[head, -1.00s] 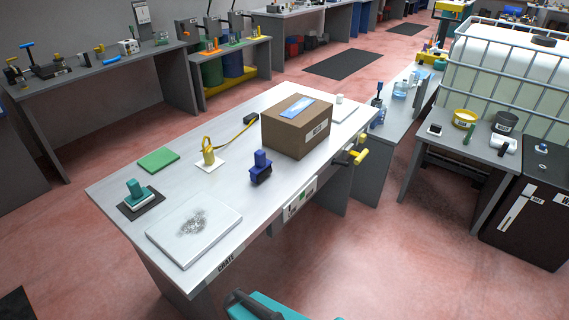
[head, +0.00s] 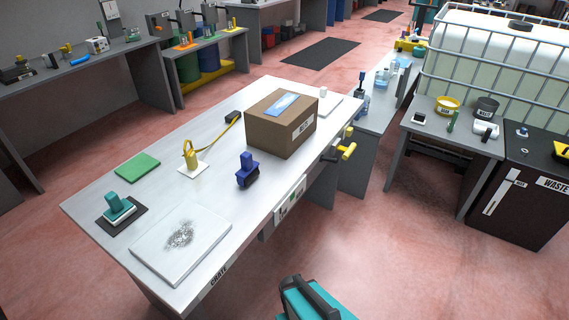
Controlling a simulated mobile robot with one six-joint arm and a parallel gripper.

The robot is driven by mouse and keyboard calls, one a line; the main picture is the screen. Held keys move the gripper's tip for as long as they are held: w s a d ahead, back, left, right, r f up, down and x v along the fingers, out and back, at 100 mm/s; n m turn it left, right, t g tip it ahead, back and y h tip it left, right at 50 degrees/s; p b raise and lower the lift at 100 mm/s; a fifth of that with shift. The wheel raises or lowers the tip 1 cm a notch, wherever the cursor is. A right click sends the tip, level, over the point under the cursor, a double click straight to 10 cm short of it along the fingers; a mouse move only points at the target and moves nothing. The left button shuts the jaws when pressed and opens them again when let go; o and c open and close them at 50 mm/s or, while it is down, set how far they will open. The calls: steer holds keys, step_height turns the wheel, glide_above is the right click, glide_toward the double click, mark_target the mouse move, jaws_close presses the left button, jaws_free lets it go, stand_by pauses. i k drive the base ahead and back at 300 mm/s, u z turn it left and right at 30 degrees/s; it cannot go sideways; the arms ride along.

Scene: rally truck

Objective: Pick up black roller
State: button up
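A roller with a dark blue upright handle and a black lower part (head: 248,178) stands on the light grey workbench (head: 205,215), near its right edge and in front of the cardboard box. It is the closest match to the black roller, and nothing touches it. My gripper is not in view. Only a teal and black part, likely of my own arm or body, shows at the bottom edge, apart from the bench.
Nearby on the bench are a cardboard box (head: 281,126), a yellow clamp-like tool (head: 191,157) on a white square, a green pad (head: 137,167), a teal-handled block (head: 118,209) and a white plate (head: 180,246). Yellow handles (head: 347,150) jut from the bench's right side.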

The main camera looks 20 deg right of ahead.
mark_target(250, 171)
steer(key=u, duration=0.3)
steer(key=k, duration=0.15)
steer(key=z, duration=1.2)
steer(key=k, duration=1.35)
steer(key=u, duration=0.9)
steer(key=i, duration=1.55)
steer(key=z, duration=0.35)
